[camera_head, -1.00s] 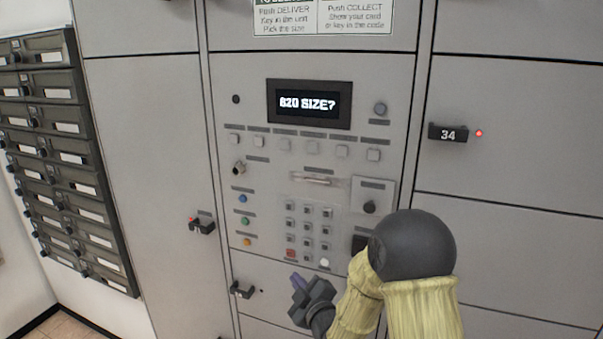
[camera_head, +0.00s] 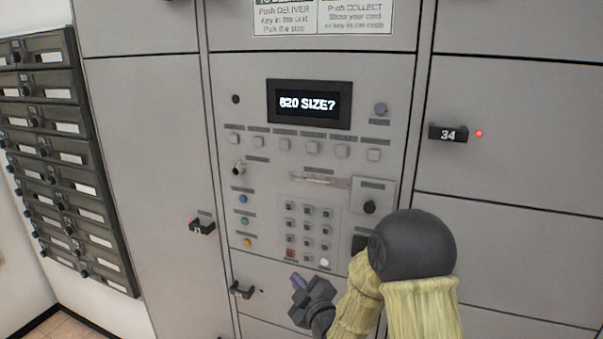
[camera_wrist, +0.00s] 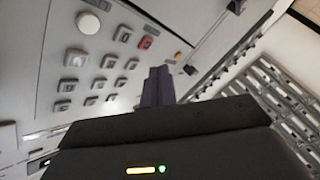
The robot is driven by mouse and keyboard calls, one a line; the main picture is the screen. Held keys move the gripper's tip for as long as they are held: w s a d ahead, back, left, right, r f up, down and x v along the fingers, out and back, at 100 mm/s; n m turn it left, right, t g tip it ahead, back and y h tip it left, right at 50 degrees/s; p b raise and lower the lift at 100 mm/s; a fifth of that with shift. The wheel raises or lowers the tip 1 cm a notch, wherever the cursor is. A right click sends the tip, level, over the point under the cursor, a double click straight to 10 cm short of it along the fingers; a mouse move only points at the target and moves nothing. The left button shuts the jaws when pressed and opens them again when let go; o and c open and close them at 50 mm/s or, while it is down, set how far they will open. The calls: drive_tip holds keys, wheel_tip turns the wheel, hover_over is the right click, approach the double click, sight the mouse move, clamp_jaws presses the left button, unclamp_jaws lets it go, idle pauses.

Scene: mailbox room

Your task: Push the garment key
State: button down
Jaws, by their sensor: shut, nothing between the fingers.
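The locker panel's display (camera_head: 309,103) reads "820 SIZE?". Below it is a row of several square grey keys, among them the leftmost key (camera_head: 234,139) and the rightmost key (camera_head: 373,155). Small label strips sit above these keys, too small to read, so I cannot tell which is the garment key. My gripper (camera_head: 297,281) is shut and empty, low in front of the panel, below the number keypad (camera_head: 308,229) and apart from the row of keys. In the wrist view its purple fingers (camera_wrist: 158,86) are together, with the keypad (camera_wrist: 95,75) to their left.
Blue, green and orange buttons (camera_head: 245,220) line the panel's left side. A round black knob (camera_head: 369,207) is at its right. Locker handles stick out at door 34 (camera_head: 448,133), at the left door (camera_head: 202,227) and below the panel (camera_head: 241,290). Dark mailboxes (camera_head: 62,160) stand far left.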

idle(0.8)
drive_tip(key=s+d+f+m+g+h, duration=0.3)
drive_tip(key=s+d+m+g+h, duration=0.4)
drive_tip(key=d, duration=0.3)
drive_tip(key=s+d+m+g, duration=0.3)
drive_tip(key=s+m, duration=0.1)
drive_tip(key=s, duration=0.5)
drive_tip(key=s+d+m+g, duration=0.2)
drive_tip(key=s+d+m, duration=0.2)
drive_tip(key=s, duration=0.4)
drive_tip(key=shift+s+d+f+g+h, duration=0.25)
drive_tip(key=shift+s+d+g+h, duration=0.05)
drive_tip(key=shift+s+g, duration=0.1)
